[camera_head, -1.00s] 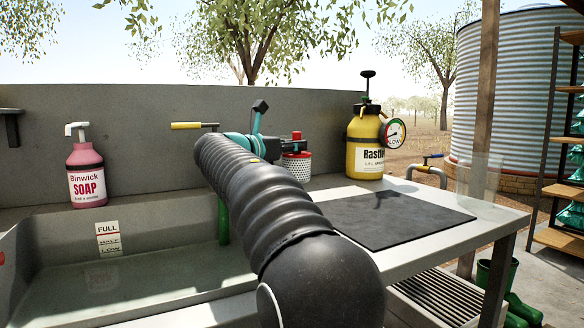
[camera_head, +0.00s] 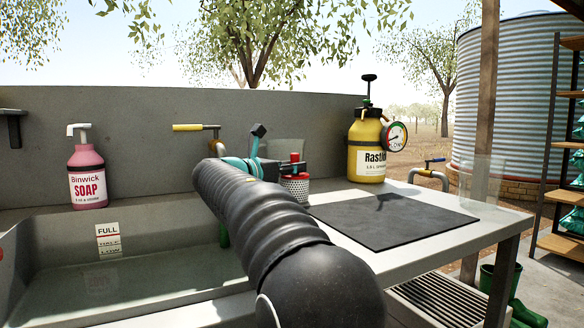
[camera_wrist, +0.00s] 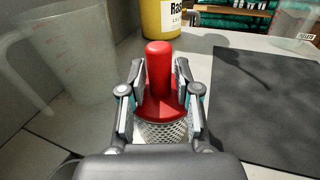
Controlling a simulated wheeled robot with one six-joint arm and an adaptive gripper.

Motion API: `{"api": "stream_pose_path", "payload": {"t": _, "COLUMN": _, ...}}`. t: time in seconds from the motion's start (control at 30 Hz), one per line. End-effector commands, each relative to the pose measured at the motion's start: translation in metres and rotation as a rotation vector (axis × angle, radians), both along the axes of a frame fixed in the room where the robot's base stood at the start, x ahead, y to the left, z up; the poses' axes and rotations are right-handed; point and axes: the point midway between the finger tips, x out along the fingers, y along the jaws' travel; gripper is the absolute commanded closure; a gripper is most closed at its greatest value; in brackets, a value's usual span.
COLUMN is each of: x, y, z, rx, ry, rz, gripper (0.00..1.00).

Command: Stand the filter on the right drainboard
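In the head view my gripper (camera_head: 294,168) is at the lid's height. The right drainboard (camera_head: 455,243) is the pale bench right of the sink.
A black mat (camera_head: 390,220) covers much of the drainboard. A yellow sprayer (camera_head: 366,160) stands behind it, right of the filter. A clear jug (camera_wrist: 65,60) is close on the left. The sink (camera_head: 150,280) holds water; a soap bottle (camera_head: 87,180) stands at its back left.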

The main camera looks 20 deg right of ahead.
Motion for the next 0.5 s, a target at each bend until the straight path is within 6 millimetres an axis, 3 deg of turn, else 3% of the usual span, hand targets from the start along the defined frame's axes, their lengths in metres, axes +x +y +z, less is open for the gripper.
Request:
{"api": "stream_pose_path", "payload": {"t": 0.37, "x": 0.0, "y": 0.0, "z": 0.003, "rx": 0.0, "ry": -0.001, "rz": 0.0, "gripper": 0.53}}
{"api": "stream_pose_path", "payload": {"t": 0.5, "x": -0.004, "y": 0.013, "z": 0.004, "rx": 0.0, "ry": 0.001, "rz": 0.003, "gripper": 0.53}}
